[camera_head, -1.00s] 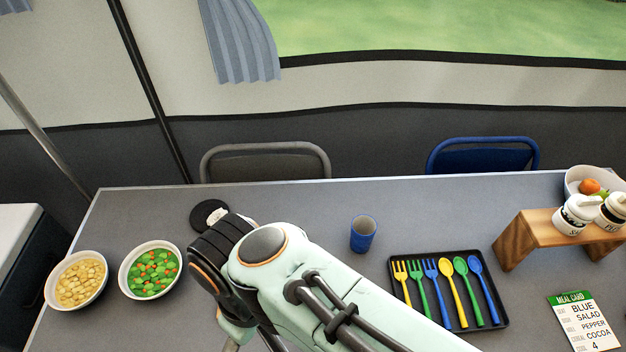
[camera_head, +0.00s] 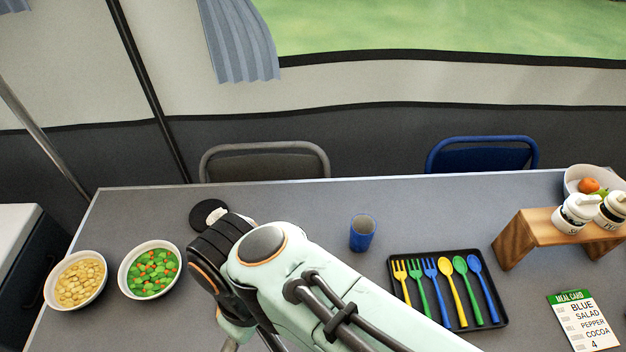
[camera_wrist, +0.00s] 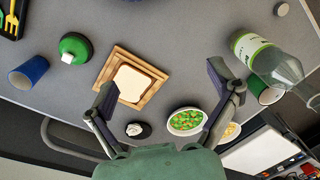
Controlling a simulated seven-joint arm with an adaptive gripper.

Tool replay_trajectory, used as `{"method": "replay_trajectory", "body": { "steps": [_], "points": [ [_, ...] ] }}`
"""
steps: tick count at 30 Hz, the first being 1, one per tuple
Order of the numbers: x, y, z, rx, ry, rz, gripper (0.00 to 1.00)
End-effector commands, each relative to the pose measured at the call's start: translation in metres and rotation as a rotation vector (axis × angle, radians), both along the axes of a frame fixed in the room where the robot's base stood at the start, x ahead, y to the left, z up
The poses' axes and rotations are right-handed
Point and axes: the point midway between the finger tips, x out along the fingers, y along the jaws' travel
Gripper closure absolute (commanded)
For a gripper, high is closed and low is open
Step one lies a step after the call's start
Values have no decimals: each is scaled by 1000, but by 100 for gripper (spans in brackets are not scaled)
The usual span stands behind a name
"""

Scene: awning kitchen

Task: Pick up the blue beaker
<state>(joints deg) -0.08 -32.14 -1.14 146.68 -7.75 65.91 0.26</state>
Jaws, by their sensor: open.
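The blue beaker (camera_head: 362,233) stands upright on the grey table, left of the cutlery tray in the head view. In the wrist view the blue beaker (camera_wrist: 28,73) is at the far left, apart from my gripper. My gripper (camera_wrist: 165,92) is open and empty, with its two fingers spread wide above the table.
A black tray (camera_head: 464,325) of coloured cutlery lies right of the beaker. Bowls of vegetables (camera_head: 150,293) and yellow pieces (camera_head: 103,291) stand at the left.

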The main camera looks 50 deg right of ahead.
Motion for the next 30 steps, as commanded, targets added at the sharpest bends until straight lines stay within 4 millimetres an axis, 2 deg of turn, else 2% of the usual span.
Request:
{"method": "replay_trajectory", "body": {
  "steps": [4,7,11,14,15,17,18,20,21,22,24,27,29,30],
  "points": [
    [3,0,0,1,-6,-140,11],
    [19,0,4,19,-60,-412,11],
    [66,-1,23,99,-178,-907,11],
    [115,-24,29,172,-215,-1390,11],
    [135,-43,26,201,-219,-1608,11],
    [163,-83,17,244,-220,-1952,11],
    [176,-114,7,268,-216,-2163,11],
    [184,-163,-13,291,-202,-2438,11],
    [182,-195,-29,297,-186,-2590,11],
    [177,-218,-42,294,-170,-2688,11],
    [155,-263,-73,269,-120,-2858,11],
    [113,-303,-112,221,-13,-3031,11],
    [90,-315,-130,202,49,-3109,11],
    [76,-320,-139,-190,-82,3118,11]
  ]
}}
